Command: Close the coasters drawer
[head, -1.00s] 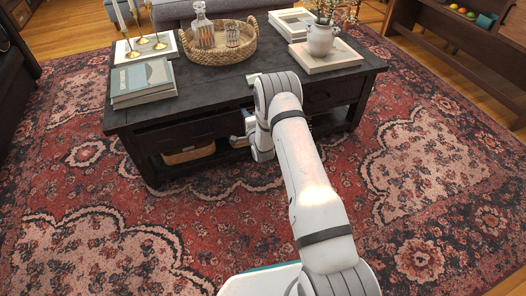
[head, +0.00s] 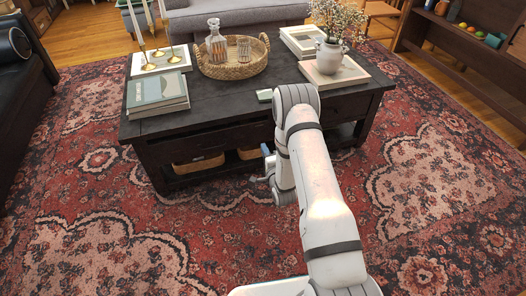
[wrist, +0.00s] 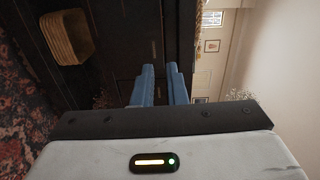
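The dark wooden coffee table (head: 215,115) stands ahead of me, with drawer fronts (head: 205,145) below its top. My gripper (head: 267,152) is in front of the table's front face, near its middle, and partly hidden by my own arm. In the wrist view, its two blue fingers (wrist: 160,78) point at the dark front, with a narrow empty gap between them. A small pale mark (wrist: 153,48) shows on the dark wood beyond the fingertips. I cannot tell which drawer is the coasters drawer, nor how far any drawer stands out.
A woven basket (wrist: 66,36) sits on the lower shelf. The tabletop holds a wicker tray (head: 229,70), books (head: 157,91), candlesticks (head: 157,52) and a flower vase (head: 331,56). Patterned rug (head: 130,215) in front is clear. A dark shelf unit (head: 470,50) stands right.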

